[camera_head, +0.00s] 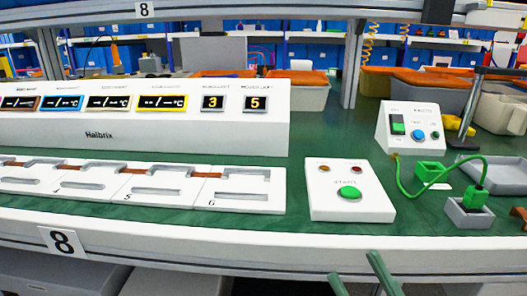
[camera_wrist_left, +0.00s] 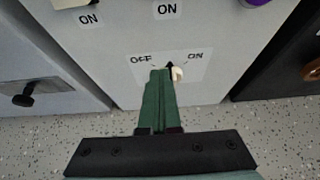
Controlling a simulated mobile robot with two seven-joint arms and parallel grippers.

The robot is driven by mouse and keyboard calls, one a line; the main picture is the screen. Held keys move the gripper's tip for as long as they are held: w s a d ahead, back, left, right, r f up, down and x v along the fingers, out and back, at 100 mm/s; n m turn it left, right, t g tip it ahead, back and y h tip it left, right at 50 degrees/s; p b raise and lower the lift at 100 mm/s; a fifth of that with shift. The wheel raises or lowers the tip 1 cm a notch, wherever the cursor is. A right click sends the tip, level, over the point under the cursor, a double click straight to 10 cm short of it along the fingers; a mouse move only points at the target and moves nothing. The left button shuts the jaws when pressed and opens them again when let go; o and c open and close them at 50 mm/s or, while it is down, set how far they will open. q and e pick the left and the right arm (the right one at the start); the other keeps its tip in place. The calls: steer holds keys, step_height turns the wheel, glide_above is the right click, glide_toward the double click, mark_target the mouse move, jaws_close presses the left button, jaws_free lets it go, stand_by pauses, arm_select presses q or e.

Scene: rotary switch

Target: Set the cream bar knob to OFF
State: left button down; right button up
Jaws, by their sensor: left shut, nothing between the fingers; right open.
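The cream bar knob (camera_wrist_left: 178,74) is on a pale panel in the left wrist view, partly hidden by my left gripper. An OFF label (camera_wrist_left: 141,59) is to its left and an ON label (camera_wrist_left: 195,56) to its right, with a black arrow mark between them. My left gripper (camera_wrist_left: 159,72) is shut and empty; its green fingertips are right beside the knob's left side. I cannot tell whether they touch it, or which way the bar points. My right gripper (camera_head: 365,271) is open and empty at the bottom of the head view, in front of the bench.
A black knob (camera_wrist_left: 22,99) is on the panel to the left and a brown knob (camera_wrist_left: 312,70) to the right. A purple knob (camera_wrist_left: 255,2) shows at the top edge. On the green bench (camera_head: 330,140) stand a white start-button box (camera_head: 330,204) and a display unit (camera_head: 200,129).

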arm_select(q)
steer(key=s+p, duration=0.1)
steer(key=s, duration=0.5)
steer(key=shift+a+r+p, duration=0.3)
steer(key=shift+r, duration=0.05)
stand_by(0.4)
steer(key=w+d+b, duration=0.1)
steer(key=w+d, duration=0.2)
steer(key=w, duration=0.2)
steer(key=shift+w+d+b, duration=0.25)
steer(key=shift+w+b, duration=0.05)
steer(key=shift+w, duration=0.1)
stand_by(0.6)
steer(key=shift+a+f, duration=0.15)
steer(key=shift+f, duration=0.3)
stand_by(0.5)
